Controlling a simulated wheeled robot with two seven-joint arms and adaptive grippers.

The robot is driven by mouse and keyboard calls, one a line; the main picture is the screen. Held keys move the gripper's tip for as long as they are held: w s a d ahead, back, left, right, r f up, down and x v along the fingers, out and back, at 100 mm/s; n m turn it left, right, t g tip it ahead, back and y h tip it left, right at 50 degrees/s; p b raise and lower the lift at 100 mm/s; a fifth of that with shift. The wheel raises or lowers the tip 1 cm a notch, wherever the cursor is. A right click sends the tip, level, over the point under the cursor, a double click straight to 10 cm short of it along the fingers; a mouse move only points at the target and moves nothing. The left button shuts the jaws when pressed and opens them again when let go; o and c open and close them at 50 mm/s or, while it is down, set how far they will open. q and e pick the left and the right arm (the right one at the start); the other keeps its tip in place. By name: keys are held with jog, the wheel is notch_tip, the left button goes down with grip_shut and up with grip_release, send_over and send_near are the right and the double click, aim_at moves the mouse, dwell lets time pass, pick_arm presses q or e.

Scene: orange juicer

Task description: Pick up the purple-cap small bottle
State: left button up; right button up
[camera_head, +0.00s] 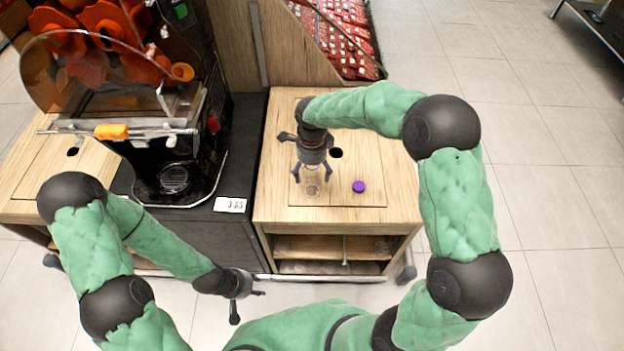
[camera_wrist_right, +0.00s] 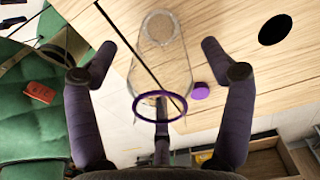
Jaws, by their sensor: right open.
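A clear small bottle (camera_head: 312,190) stands on the wooden cart top, faint between the fingers of my right gripper (camera_head: 312,174). In the right wrist view the clear bottle (camera_wrist_right: 160,52) shows a purple ring at its near end. The fingers of the right gripper (camera_wrist_right: 160,66) are open, one on each side of it with gaps. A round purple cap (camera_head: 359,186) sits apart on the wood, right of the bottle; it also shows in the wrist view (camera_wrist_right: 200,91). My left gripper (camera_head: 246,297) is empty in front of the cart, its fingers spread.
The wooden cart top (camera_head: 275,200) has a dark round hole (camera_head: 336,153) behind the cap. A black juicer (camera_head: 180,150) with oranges stands to the left, with a price tag (camera_head: 230,205) in front. The wood right of the cap is bare.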

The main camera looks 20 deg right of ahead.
jog(key=c, duration=1.1)
jog(key=shift+r, duration=0.2)
